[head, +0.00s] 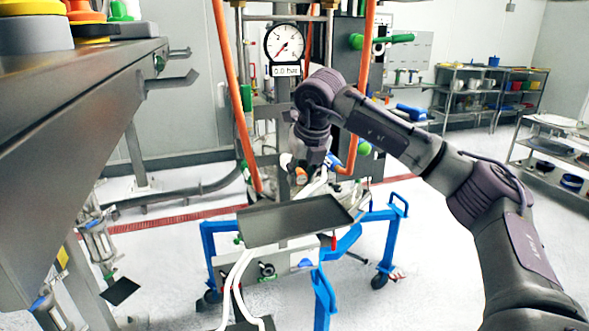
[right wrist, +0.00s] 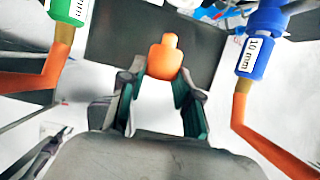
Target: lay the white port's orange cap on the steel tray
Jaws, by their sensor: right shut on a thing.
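The orange cap (right wrist: 165,58) is between the fingertips of my right gripper (right wrist: 160,90) in the right wrist view. The gripper is shut on it. In the head view the same gripper (head: 302,170) hangs down above the back part of the steel tray, with a small bit of orange at its tip. The steel tray (head: 290,222) is a flat dark grey plate with a bare top, above a blue frame. It also shows behind the cap in the right wrist view (right wrist: 125,35). I cannot make out the white port for certain. My left gripper is not in view.
Orange hoses (head: 240,110) hang on both sides of the gripper. A blue connector marked 10 mm (right wrist: 256,45) and a green one (right wrist: 70,10) flank it. A pressure gauge (head: 286,43) stands behind. A dark bench (head: 70,100) fills the left. The tray top is clear.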

